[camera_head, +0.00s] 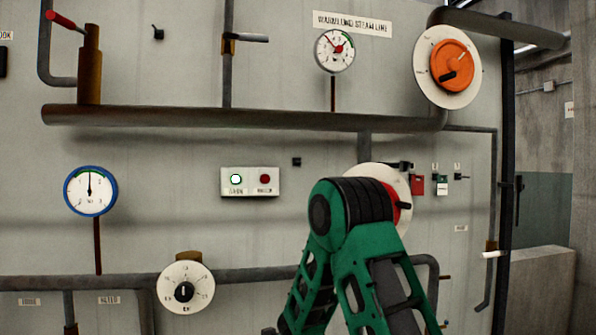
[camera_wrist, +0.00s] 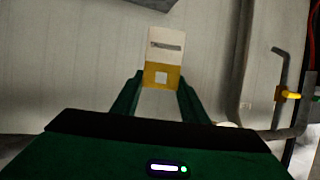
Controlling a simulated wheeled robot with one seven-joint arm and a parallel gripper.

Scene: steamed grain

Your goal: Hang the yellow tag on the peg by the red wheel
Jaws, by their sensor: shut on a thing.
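In the wrist view my gripper (camera_wrist: 160,82) is shut on the yellow tag (camera_wrist: 152,76). The tag is yellow at its lower part with a pale square, and white above with a dark slot. It points away from the fingers. In the head view my green arm hides the gripper and the tag. The red wheel (camera_head: 404,206) on its white disc is partly behind my arm. To its right, a red tag (camera_head: 417,185) and a green-and-white tag (camera_head: 442,186) hang by small dark pegs. A dark peg (camera_head: 459,177) farther right shows no tag.
An orange wheel (camera_head: 452,66) is above, beside a round gauge (camera_head: 334,50). A thick pipe (camera_head: 240,119) crosses the panel. A thin pipe (camera_head: 493,205) runs down at the right. In the wrist view, a pipe with a yellow handle (camera_wrist: 290,95) stands at the right.

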